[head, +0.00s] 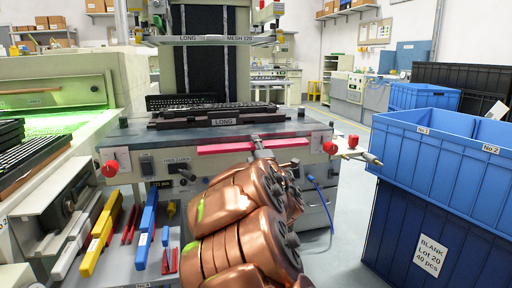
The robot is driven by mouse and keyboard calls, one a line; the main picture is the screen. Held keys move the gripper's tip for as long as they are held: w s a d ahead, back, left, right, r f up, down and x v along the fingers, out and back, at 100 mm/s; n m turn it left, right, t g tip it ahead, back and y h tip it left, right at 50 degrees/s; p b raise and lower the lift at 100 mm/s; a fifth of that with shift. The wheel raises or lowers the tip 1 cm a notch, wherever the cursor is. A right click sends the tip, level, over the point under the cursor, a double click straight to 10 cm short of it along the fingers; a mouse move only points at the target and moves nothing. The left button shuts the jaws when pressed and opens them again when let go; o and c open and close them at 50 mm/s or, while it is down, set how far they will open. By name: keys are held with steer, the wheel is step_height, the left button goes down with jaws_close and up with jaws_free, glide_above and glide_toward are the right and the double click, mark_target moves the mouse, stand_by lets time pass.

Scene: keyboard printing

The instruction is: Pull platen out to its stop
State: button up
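The platen (172,124) sits on the machine's bed and carries a black keyboard (215,110); a "LONG" label is on its front edge. A red-pink bar (222,149) runs along the machine's front below the platen. My copper-coloured arm reaches up from the bottom middle. My small grey gripper (258,143) is at the bar, right of its middle, and overlaps it in the picture. The arm hides part of the machine front. The fingers are too small and too covered to show whether they are closed around the bar.
Blue crates (440,150) stand close on the right, the upper one with "No 1" and "No 2" labels. Red knobs (110,168) are at both front corners of the machine. A screen frame (215,39) hangs above the platen. Yellow and blue tools (100,235) lie lower left.

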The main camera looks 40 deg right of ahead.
steer(key=shift+o, duration=0.5)
steer(key=shift+w+a, duration=0.1)
steer(key=v, duration=0.7)
steer(key=shift+a, duration=0.1)
stand_by(0.4)
